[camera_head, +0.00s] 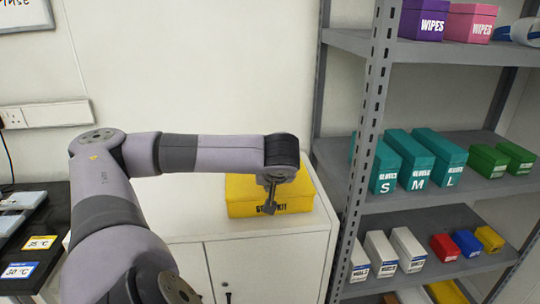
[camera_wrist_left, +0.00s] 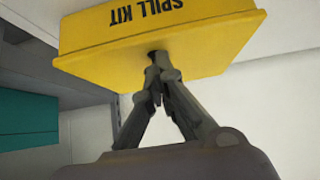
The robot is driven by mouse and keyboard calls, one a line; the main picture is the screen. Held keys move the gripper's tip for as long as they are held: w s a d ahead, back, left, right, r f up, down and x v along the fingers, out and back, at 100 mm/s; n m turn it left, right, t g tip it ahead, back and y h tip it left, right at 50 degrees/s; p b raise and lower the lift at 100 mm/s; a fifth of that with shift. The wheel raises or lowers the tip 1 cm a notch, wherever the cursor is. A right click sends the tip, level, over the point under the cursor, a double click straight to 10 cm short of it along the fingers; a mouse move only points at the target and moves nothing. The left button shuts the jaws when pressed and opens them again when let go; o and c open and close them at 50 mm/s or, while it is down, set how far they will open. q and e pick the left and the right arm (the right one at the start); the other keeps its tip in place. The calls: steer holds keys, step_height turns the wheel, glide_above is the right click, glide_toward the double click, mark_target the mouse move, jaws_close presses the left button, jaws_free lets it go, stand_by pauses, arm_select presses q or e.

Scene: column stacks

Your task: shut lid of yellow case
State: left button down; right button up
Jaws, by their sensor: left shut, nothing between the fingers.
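The yellow case (camera_head: 238,207), labelled SPILL KIT, sits on top of a white cabinet. Its top looks flat and level, with no raised lid visible in the head view. My left gripper (camera_head: 269,208) points down at the case's front upper edge and covers part of the label. In the left wrist view the case (camera_wrist_left: 95,38) appears upside down. There the left gripper's fingertips (camera_wrist_left: 156,58) are together and empty, at or very near the case beside the lettering. I cannot tell whether they touch it. My right gripper is not in view.
A grey metal shelf (camera_head: 372,120) stands close on the right, holding teal glove boxes (camera_head: 410,160) and smaller boxes. The white cabinet top (camera_head: 180,205) is bare left of the case. A dark surface with temperature labels (camera_head: 40,242) lies at far left.

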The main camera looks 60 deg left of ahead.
arm_select(q)
steer(key=shift+s+d+f, duration=0.1)
steer(key=shift+f, duration=0.15)
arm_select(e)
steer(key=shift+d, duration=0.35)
arm_select(q)
steer(key=v, duration=0.7)
steer(key=shift+r, duration=0.4)
steer(key=shift+d, duration=0.15)
